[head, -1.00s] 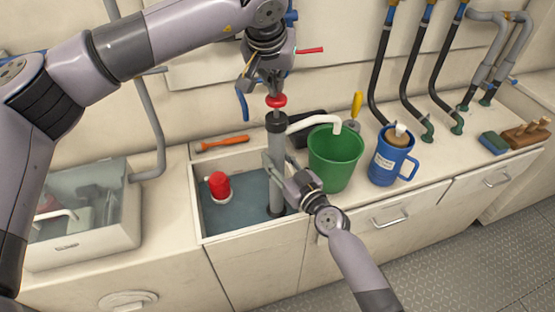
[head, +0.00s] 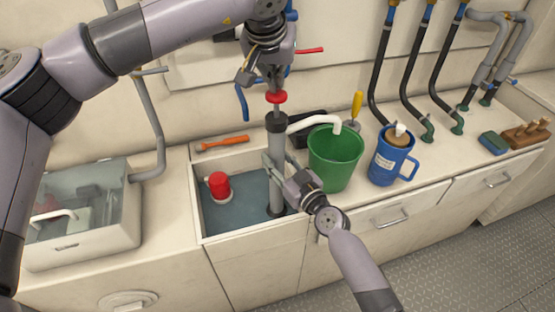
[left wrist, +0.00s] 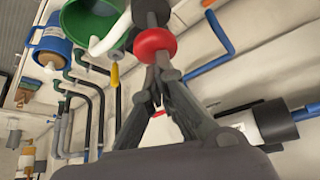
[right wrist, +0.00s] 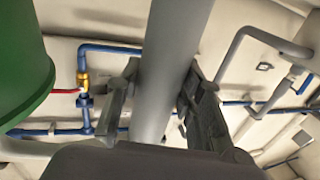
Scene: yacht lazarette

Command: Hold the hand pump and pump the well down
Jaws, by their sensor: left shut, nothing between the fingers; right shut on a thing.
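The grey hand pump (head: 277,165) stands upright in the well (head: 240,214) of dark water, with a black collar and a red handle (head: 277,97) on its rod. My right gripper (head: 275,172) is shut around the pump's grey barrel, which also shows between its fingers in the right wrist view (right wrist: 166,75). My left gripper (head: 272,86) is shut with nothing between its fingers, just above the red handle. In the left wrist view its fingertips (left wrist: 155,72) come close to the red handle (left wrist: 155,43). The white spout (head: 312,123) reaches over the green bucket (head: 335,160).
A red-topped float or pump (head: 219,186) sits in the well's left part. A blue jug (head: 392,155) stands right of the bucket. An orange-handled tool (head: 222,142) lies behind the well. A clear-lidded box (head: 85,215) is at left. Hoses (head: 410,75) run down the back wall.

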